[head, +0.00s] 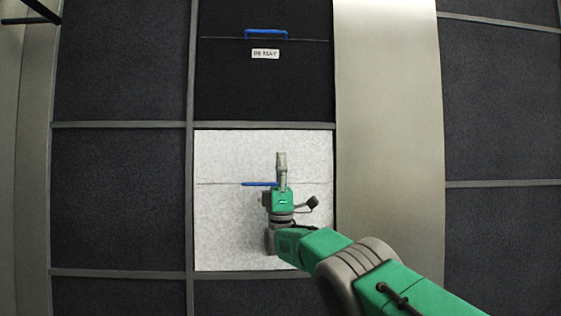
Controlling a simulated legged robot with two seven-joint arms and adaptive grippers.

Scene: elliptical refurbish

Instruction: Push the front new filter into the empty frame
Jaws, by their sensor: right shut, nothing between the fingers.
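A white filter panel (225,230) sits in the middle opening of the grid, between grey frame bars. A blue handle (255,184) lies across its middle, partly hidden behind my gripper. My right gripper (282,157) is shut and empty, in front of the white panel, just right of the handle. Whether its tips touch the panel cannot be told. The panel fills its frame opening, with thin edges along the bars. My left gripper is not in view.
A black filter (225,75) with a blue handle and a date label is directly above. Dark filters (120,195) fill the cells at left and right (505,110). A plain beige metal strip (390,120) runs vertically right of the white panel.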

